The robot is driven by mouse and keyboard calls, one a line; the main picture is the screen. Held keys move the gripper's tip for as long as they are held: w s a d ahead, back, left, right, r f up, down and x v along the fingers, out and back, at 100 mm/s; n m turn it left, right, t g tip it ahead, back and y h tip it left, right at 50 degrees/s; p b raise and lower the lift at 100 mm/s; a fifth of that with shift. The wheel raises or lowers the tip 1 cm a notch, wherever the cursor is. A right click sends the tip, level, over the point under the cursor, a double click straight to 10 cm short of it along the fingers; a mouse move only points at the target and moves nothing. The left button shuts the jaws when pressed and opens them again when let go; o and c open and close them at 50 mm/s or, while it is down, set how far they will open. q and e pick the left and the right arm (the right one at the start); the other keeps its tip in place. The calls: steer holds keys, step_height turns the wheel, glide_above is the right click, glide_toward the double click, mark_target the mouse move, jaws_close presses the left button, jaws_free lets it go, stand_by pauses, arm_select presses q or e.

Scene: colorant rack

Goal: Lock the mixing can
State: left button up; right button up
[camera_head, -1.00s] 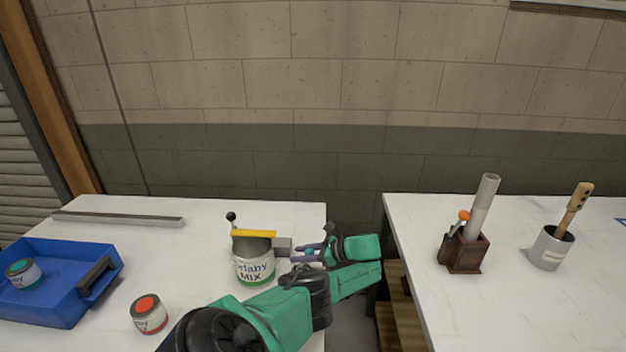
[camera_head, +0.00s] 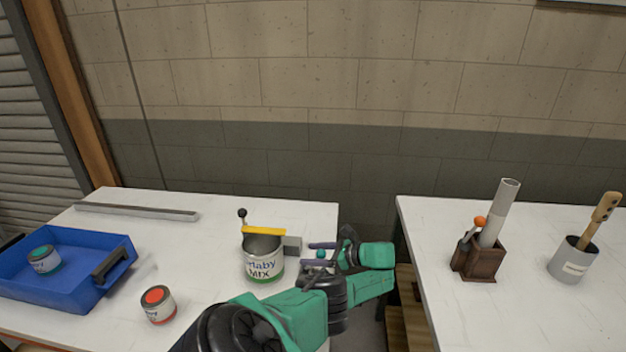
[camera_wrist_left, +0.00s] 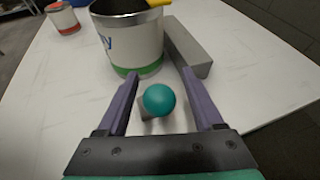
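The mixing can (camera_head: 264,266) is white with a green base band and "MIX" lettering, and stands upright on the left table. A yellow bar (camera_head: 264,231) lies across its top, with a black-knobbed lever (camera_head: 242,214) at its left. A grey block (camera_head: 292,246) is at its right side. A teal ball knob (camera_wrist_left: 159,99) sits just in front of the can in the left wrist view. My left gripper (camera_wrist_left: 161,100) is open, its purple fingers on either side of the ball, with gaps showing. In the head view it is right of the can. My right gripper is not in view.
A blue tray (camera_head: 112,252) holding a teal-lidded can (camera_head: 44,260) and a red-lidded can (camera_head: 158,305) are at left. A grey bar (camera_head: 137,212) lies behind. The right table (camera_head: 430,225) holds a brown holder (camera_head: 479,262) and a grey cup (camera_head: 572,262). A gap separates the tables.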

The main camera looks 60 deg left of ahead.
arm_select(q)
steer(key=b+v, duration=0.3)
steer(key=v, duration=1.1)
steer(key=shift+w+d+r+b, duration=0.2)
steer(key=shift+d+b, duration=0.05)
steer(key=shift+b, duration=0.1)
